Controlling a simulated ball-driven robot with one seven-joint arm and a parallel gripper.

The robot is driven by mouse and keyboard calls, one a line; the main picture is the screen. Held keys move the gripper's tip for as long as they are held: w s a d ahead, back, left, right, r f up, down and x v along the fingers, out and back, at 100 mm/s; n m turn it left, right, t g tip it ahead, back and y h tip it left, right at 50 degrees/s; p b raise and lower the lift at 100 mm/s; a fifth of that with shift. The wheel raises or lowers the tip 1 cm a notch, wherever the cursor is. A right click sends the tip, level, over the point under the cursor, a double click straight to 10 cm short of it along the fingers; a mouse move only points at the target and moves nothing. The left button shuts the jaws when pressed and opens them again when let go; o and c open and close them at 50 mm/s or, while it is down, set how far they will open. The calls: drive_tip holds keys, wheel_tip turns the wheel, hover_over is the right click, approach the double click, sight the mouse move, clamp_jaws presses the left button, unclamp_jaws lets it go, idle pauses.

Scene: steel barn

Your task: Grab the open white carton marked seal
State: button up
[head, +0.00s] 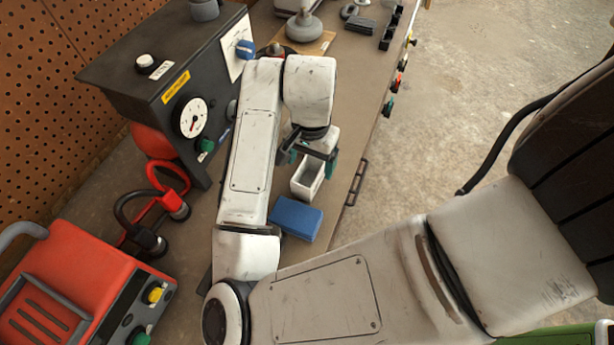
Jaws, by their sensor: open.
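The open white carton (308,178) stands on the workbench near its front edge, its open top facing up. Any marking on it is too small to read. My gripper (308,163) is open and hangs over the carton from above, its dark green fingers on either side near the carton's upper end. I cannot tell whether the fingers touch it. Part of the carton's far side is hidden behind my gripper.
A blue block (296,219) lies just below the carton. A black control box (190,95) with a gauge stands at left. A red machine (75,285) sits at lower left. The bench (352,95) is clear to the right of the carton.

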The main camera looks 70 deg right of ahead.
sight(309, 184)
drive_tip(key=shift+w+a+f+p, duration=0.1)
drive_tip(key=shift+f+p, duration=0.4)
drive_tip(key=shift+f, duration=2.2)
drive_tip(key=c, duration=1)
drive_tip(key=shift+c, duration=0.2)
drive_tip(key=shift+r, duration=0.1)
